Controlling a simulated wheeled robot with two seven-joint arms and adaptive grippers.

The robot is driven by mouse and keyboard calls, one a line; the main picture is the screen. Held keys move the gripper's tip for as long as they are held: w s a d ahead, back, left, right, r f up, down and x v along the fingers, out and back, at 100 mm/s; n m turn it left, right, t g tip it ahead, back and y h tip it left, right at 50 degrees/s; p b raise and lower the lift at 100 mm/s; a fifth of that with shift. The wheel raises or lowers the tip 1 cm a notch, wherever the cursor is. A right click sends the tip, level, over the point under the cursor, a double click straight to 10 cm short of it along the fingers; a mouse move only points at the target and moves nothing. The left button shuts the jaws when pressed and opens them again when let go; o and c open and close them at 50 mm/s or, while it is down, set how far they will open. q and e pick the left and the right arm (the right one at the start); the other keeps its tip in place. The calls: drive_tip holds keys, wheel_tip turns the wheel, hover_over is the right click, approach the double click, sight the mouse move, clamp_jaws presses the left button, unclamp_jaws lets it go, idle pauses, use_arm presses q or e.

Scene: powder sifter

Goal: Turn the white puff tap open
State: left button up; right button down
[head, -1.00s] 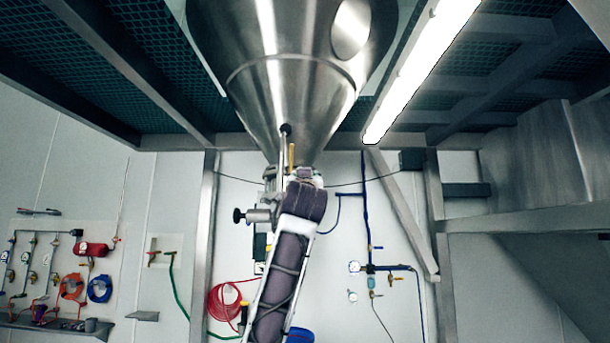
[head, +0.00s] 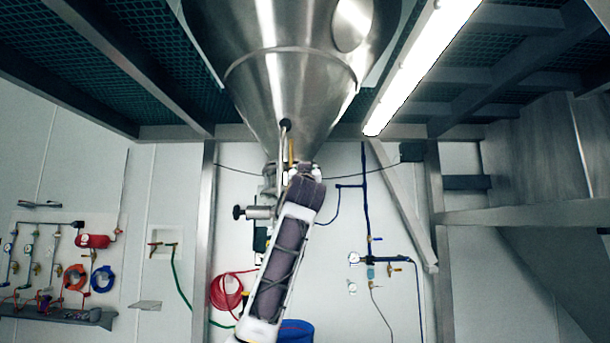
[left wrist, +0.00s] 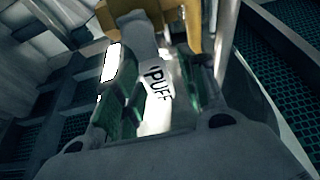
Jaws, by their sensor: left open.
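The white puff tap (left wrist: 157,85) is a flat lever lettered PUFF, seen close up in the left wrist view. My left gripper (left wrist: 160,75) is open, with its greenish fingers on either side of the lever. I cannot tell whether either finger touches it. A yellow part (left wrist: 185,18) lies just beyond the fingertips. In the head view my left arm rises to the bottom of the steel cone (head: 290,85); the gripper's fingers and the tap cannot be made out there. My right gripper is in neither view.
A horizontal valve fitting with a black knob (head: 239,212) sticks out left of my arm. A thin yellow upright piece (head: 291,150) stands by the cone's tip. A steel post (head: 204,230) and a diagonal brace (head: 405,210) flank the space. A blue bucket (head: 296,331) is below.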

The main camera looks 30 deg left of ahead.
use_arm(q)
clamp_jaws()
drive_tip(key=shift+s+a+n, duration=0.1)
drive_tip(key=shift+n, duration=0.3)
drive_tip(key=shift+s+a+n+g+y+b, duration=0.1)
drive_tip(key=shift+a+n+g+y+b, duration=0.1)
drive_tip(key=shift+n+y, duration=0.25)
drive_tip(key=shift+a+n+g+y+b, duration=0.1)
drive_tip(key=shift+n+g+y+b, duration=0.15)
drive_tip(key=shift+n, duration=0.3)
drive_tip(key=shift+s+a+f+n+g+y, duration=0.15)
drive_tip(key=shift+a+n+g+y, duration=0.15)
drive_tip(key=shift+n, duration=0.55)
drive_tip(key=shift+s+a+n+g+y, duration=0.15)
drive_tip(key=shift+n+y, duration=0.15)
drive_tip(key=shift+n, duration=0.55)
unclamp_jaws()
